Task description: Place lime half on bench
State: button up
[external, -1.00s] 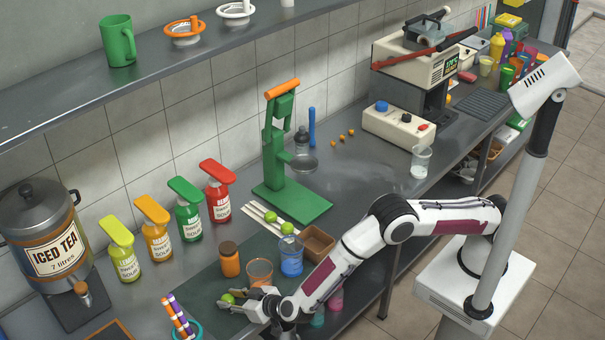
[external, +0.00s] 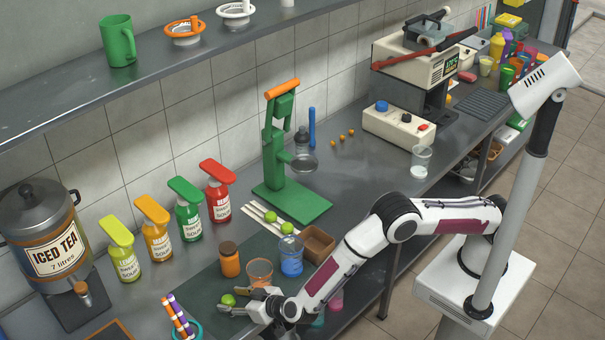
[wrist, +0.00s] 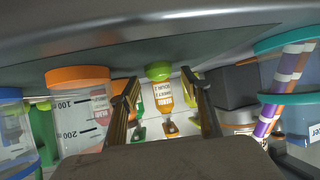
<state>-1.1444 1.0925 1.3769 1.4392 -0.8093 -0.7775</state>
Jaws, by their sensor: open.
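The green lime half (external: 228,300) rests on the dark mat on the bench (external: 375,185), near its front. My gripper (external: 242,303) is low over the mat, just to the right of the lime half, with its fingers pointing toward it. In the wrist view, the lime half (wrist: 158,71) appears beyond the fingertips, centred between the two spread fingers (wrist: 160,82). The gripper is open and appears not to hold the lime half. Whether a fingertip still touches it I cannot tell.
An orange-rimmed cup (external: 260,273) and a blue cup (external: 291,257) stand close behind my gripper. A teal holder with striped straws (external: 180,318) stands to the left. Two green limes (external: 287,228) lie farther back beside a brown box (external: 318,243). The green press (external: 285,160) stands behind.

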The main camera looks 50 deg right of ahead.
aim_at(250, 322)
jog(key=s+d, duration=0.2)
jog(key=s, duration=0.9)
jog(key=shift+s, duration=0.4)
jog(key=shift+o, duration=0.5)
jog(key=shift+w, duration=0.1)
jog(key=w+t, duration=0.1)
jog(key=w+a+t+h, duration=0.1)
jog(key=w, duration=0.1)
jog(key=w+a+m, duration=0.1)
jog(key=shift+w+a+f+t, duration=0.15)
jog(key=shift+w+f+t, duration=0.15)
jog(key=shift+t, duration=0.1)
jog(key=shift+w+a+m+t+h, duration=0.1)
jog(key=shift+w+m+t+h, duration=0.4)
jog(key=shift+w+t+h, duration=0.35)
jog(key=shift+w, duration=0.1)
jog(key=shift+w+f, duration=0.25)
jog(key=shift+w, duration=1)
